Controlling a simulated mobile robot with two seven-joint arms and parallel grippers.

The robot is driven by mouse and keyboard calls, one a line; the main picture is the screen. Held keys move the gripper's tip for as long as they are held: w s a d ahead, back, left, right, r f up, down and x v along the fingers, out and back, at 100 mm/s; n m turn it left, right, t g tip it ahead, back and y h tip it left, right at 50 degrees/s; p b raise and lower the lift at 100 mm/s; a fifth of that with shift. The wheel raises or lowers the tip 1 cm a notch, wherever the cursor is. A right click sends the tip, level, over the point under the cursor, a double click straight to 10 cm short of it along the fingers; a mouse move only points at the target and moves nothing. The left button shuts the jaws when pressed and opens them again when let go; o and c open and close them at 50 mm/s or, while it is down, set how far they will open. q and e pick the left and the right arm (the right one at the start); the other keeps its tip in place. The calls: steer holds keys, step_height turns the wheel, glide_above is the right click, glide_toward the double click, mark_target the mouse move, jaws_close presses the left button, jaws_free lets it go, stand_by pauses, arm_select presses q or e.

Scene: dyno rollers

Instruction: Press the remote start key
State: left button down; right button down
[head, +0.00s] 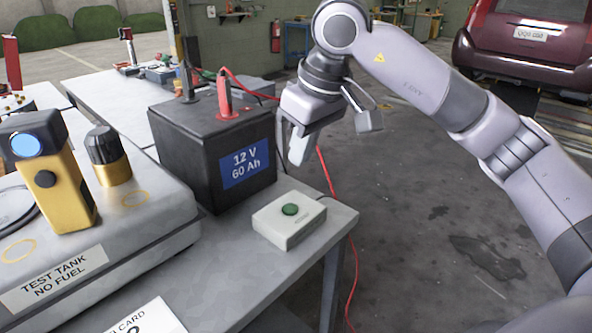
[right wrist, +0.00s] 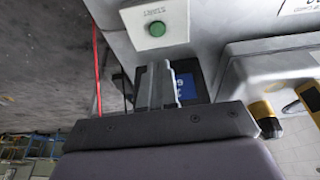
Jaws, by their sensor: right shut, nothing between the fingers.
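The remote start key is a round green button (head: 290,210) on a small white box (head: 289,228) near the right corner of the grey table. In the right wrist view the green button (right wrist: 157,28) shows beyond my fingertips, with lettering on its box (right wrist: 172,10). My right gripper (head: 298,150) is shut and empty, pointing down beside the battery's right face, above and behind the button box in the head view. Its closed fingers also show in the right wrist view (right wrist: 156,80). It is apart from the button. My left gripper is not in view.
A black battery (head: 190,155) marked 12 V 60 Ah stands left of the box, with a red cable (head: 335,190) hanging past the table edge. A card (head: 150,318) lies in front.

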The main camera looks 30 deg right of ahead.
steer(key=v, duration=0.2)
steer(key=shift+r, duration=0.3)
stand_by(0.7)
